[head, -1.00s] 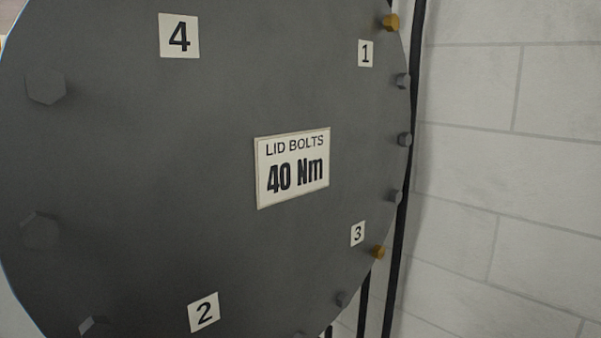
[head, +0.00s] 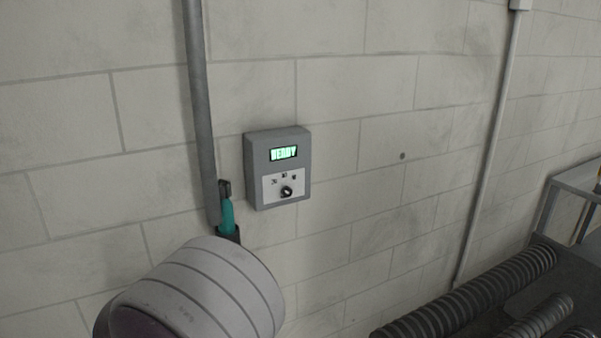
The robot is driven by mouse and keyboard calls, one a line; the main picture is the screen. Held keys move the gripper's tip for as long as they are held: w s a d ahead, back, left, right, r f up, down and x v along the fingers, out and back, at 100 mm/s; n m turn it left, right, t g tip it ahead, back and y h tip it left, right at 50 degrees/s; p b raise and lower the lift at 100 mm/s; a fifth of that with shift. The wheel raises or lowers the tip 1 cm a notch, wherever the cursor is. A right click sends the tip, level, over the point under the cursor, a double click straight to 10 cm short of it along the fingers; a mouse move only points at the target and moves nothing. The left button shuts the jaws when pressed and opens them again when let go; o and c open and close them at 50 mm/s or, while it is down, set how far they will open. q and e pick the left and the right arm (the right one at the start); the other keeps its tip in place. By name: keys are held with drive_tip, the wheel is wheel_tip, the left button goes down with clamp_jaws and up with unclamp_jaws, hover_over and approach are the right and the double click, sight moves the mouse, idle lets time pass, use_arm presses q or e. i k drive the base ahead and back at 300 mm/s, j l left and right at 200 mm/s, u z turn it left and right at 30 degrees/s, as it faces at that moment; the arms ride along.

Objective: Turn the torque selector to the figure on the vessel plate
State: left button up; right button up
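A grey wall box (head: 278,165) is fixed to the block wall near the middle of the head view. Its green display (head: 284,153) seems to read READY. Below it is a pale panel with the torque selector (head: 287,191), a small dark round knob with a light mark. Several small labels sit above the knob, too small to read; which one the knob points at I cannot tell. The vessel lid and its plate are out of view now. Neither of my grippers is in view.
A teal tool-like thing with a dark top (head: 227,208) stands just left of the box, beside a grey vertical pipe (head: 197,90). A large pale banded cylinder (head: 215,285) fills the lower left. Dark ribbed hoses (head: 470,300) lie lower right. A thin pipe (head: 490,150) runs down the wall.

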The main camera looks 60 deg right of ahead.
sight(287, 192)
drive_tip(key=z, duration=2.15)
